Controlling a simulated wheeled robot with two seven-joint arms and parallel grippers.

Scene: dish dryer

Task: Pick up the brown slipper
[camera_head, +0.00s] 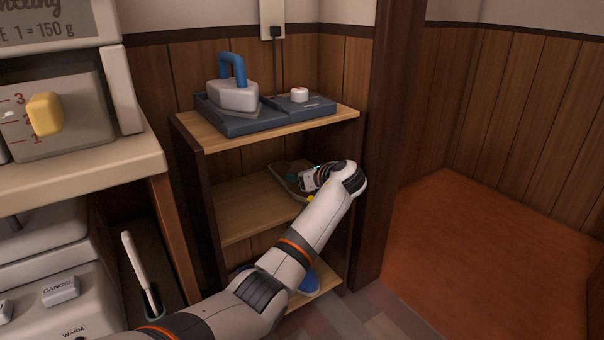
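I cannot make out a brown slipper in the head view. One arm of mine comes in from the lower left and reaches into the small wooden shelf unit (245,201). Its wrist bends back left at the middle shelf, and my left gripper (296,178) is at a grey tray (279,170) there. The gripper is small and partly hidden, so I cannot tell whether it is open or holds anything. A blue rounded item (309,281) lies on the bottom shelf, mostly hidden behind my arm. My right gripper is out of view.
An iron with a blue handle (234,92) sits on a dark base on the top shelf. A dark wooden post (385,140) stands right of the shelf. A counter (75,175) is at left, with a white-handled brush (137,268) below. Orange floor (490,265) is clear at right.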

